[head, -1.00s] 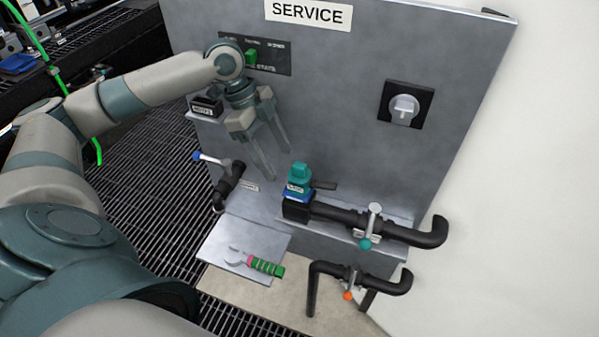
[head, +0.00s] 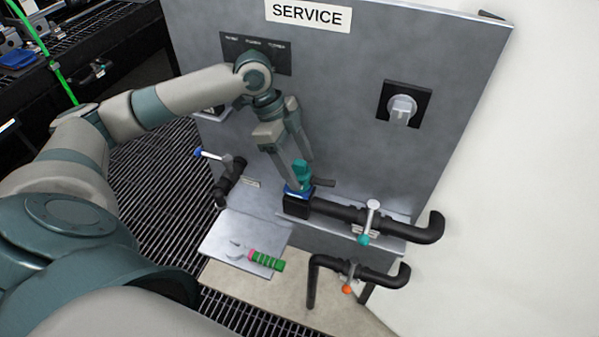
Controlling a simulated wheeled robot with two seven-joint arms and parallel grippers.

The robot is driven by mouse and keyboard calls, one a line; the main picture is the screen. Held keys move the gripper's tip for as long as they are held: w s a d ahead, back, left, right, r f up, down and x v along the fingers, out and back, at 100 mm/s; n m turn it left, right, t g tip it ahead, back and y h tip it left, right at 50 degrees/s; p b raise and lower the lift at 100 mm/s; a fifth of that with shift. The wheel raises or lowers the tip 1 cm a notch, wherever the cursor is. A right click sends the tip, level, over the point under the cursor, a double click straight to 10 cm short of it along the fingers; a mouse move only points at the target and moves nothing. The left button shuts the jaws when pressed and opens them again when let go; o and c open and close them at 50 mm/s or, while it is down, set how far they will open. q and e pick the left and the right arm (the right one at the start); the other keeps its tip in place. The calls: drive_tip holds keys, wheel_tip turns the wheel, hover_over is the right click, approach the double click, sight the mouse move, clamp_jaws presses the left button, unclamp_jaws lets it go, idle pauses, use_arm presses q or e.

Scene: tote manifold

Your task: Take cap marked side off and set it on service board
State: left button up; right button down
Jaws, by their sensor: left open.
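A teal cap (head: 302,172) sits upright on a blue ring (head: 292,190) over a black block at the left end of the upper black pipe. Its label is hidden now behind a finger. My left gripper (head: 300,172) is open, pointing down, with its fingers around or right beside the cap; I cannot tell if they touch it. A flat light-grey board (head: 222,243) lies low in front of the panel, with a green-and-pink-handled tool (head: 265,260) on it. The upright grey panel carries a SERVICE sign (head: 308,14). My right gripper is not in view.
A black pipe (head: 345,215) with a teal-tipped valve handle (head: 368,222) runs right from the cap. A lower pipe (head: 330,263) has an orange-tipped handle. A blue-tipped valve (head: 230,182) stands left. A grey knob (head: 402,110) is on the panel. The board's left part is bare.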

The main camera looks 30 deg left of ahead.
sight(303, 174)
use_arm(q)
drive_tip(key=shift+p+x, duration=0.35)
drive_tip(key=shift+x, duration=1.25)
drive_tip(key=c, duration=1.2)
